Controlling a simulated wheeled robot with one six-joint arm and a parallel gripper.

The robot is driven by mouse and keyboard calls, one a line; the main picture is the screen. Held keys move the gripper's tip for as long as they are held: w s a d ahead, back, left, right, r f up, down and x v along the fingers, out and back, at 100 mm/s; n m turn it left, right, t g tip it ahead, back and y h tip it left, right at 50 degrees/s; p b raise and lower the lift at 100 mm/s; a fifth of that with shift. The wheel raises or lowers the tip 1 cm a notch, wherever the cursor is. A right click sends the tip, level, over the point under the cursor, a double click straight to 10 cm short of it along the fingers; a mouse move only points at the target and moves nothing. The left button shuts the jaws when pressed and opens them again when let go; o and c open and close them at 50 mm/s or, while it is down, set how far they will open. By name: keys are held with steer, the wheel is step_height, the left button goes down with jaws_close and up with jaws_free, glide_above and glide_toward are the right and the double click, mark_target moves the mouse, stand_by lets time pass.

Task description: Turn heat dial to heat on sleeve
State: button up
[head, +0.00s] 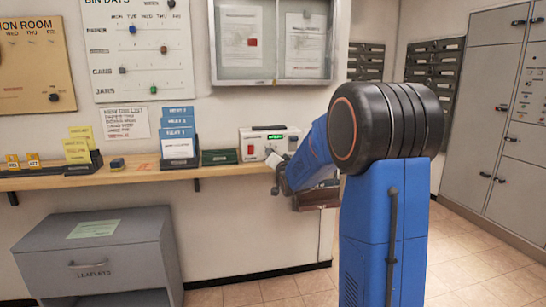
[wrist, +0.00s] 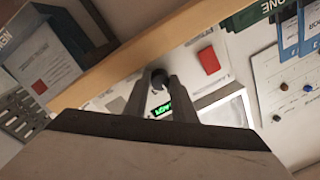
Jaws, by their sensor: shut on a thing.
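The heat dial (wrist: 158,75) is a small dark round knob on the front of a white machine (head: 253,147). The machine stands on the wooden shelf and has a lit green display (head: 275,137), which also shows in the wrist view (wrist: 163,108), its text too small to read surely. My gripper (wrist: 160,82) has its two grey fingers closed on either side of the dial. In the head view my gripper is at the machine's front right, and the dial is hidden there. I cannot make out a sleeve.
A red switch (wrist: 208,61) sits beside the dial. The wooden shelf (head: 130,175) carries blue leaflets (head: 178,130), a green box (head: 219,157) and yellow cards (head: 77,150). A dark brown box (head: 316,196) is close by my arm at the shelf's right end. A grey cabinet (head: 150,235) stands below.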

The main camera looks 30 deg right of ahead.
steer(key=shift+m, duration=0.7)
steer(key=o, duration=1)
steer(key=shift+o, duration=0.2)
